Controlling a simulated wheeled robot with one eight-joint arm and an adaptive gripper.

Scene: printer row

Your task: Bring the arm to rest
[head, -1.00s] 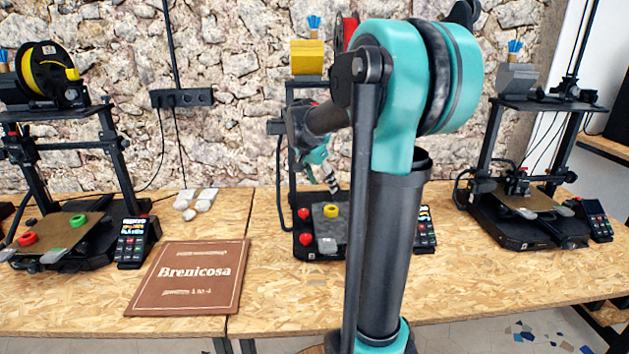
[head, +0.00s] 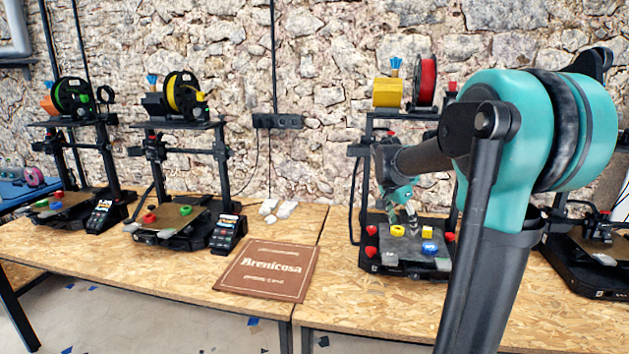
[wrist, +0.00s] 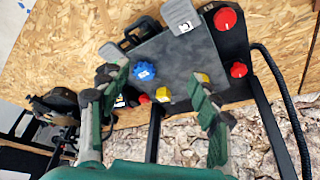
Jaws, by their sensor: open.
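My gripper (head: 405,208) is open, above the bed of the middle printer (head: 367,180). The wrist view shows its two green and grey fingers (wrist: 160,88) spread apart with nothing held between them. On the grey bed plate (head: 409,247) are a yellow ring (head: 397,231), a yellow block (head: 427,232) and a blue piece (head: 430,247). The blue piece also shows in the wrist view (wrist: 144,70). The gripper appears above these pieces; any gap is hard to judge. My arm reaches in from the right and hides part of the printer.
Two printers (head: 180,125) (head: 76,122) stand on the left, and another (head: 590,270) is partly hidden at the right. A brown sign (head: 268,270) lies on the wooden table (head: 340,300), with white lumps (head: 279,210) behind it. A stone wall (head: 320,160) backs the row.

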